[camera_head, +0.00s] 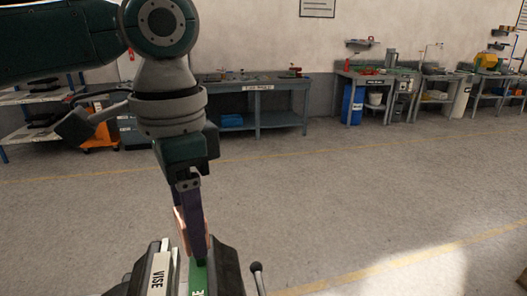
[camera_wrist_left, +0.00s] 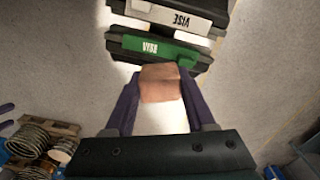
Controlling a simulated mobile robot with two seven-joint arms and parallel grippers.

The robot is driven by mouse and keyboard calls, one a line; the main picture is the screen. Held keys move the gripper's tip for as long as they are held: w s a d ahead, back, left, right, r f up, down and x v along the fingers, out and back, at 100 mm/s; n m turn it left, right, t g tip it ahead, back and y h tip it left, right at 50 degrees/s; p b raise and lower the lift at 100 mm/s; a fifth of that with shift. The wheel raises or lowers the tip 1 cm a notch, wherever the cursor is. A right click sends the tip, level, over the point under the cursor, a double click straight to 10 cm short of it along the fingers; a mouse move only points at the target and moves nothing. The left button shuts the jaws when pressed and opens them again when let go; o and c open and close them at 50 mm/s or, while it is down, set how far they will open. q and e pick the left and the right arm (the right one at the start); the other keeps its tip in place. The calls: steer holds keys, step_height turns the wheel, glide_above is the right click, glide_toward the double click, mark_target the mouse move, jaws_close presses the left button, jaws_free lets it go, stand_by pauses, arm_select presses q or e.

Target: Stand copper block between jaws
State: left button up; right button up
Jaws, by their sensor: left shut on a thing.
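The copper block (camera_wrist_left: 160,84) is held between the two purple fingers of my left gripper (camera_wrist_left: 160,92) in the left wrist view. In the head view, my left gripper (camera_head: 194,235) points down over the vise, and the block (camera_head: 181,230) shows as a pinkish edge beside a finger. The vise has a jaw with a white label (camera_head: 159,272) and a jaw with a green label (camera_head: 198,279). Both the white-labelled jaw (camera_wrist_left: 176,14) and green-labelled jaw (camera_wrist_left: 152,47) show in the wrist view, with a gap between them. The block overlaps the green jaw's edge there; its height above it is unclear.
A dark vise handle (camera_head: 258,277) stands up to the right of the vise. Workbenches (camera_head: 262,101) line the back wall, with a blue bin (camera_head: 352,104) at the right. Coils on a pallet (camera_wrist_left: 65,128) lie at lower left in the wrist view. Open floor lies between.

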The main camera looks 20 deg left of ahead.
step_height(320, 180, up, 6)
steer(key=p, duration=0.4)
arm_select(q)
steer(key=s+a+f+m+b, duration=0.1)
steer(key=a+f+m+b, duration=0.2)
steer(key=f+b, duration=0.3)
step_height(320, 180, down, 2)
steer(key=shift+s+f+m, duration=0.1)
steer(key=shift+s+m, duration=0.25)
steer(key=shift+m, duration=0.05)
arm_select(e)
step_height(320, 180, down, 6)
steer(key=shift+f, duration=0.15)
arm_select(q)
steer(key=shift+p, duration=0.6)
arm_select(e)
steer(key=shift+d+r, duration=0.15)
steer(key=shift+r, duration=0.55)
arm_select(q)
steer(key=shift+f+b, duration=0.5)
steer(key=shift+f, duration=0.6)
arm_select(e)
steer(key=shift+f, duration=0.5)
arm_select(q)
steer(key=shift+f, duration=0.4)
arm_select(e)
steer(key=shift+r, duration=0.2)
stand_by(0.8)
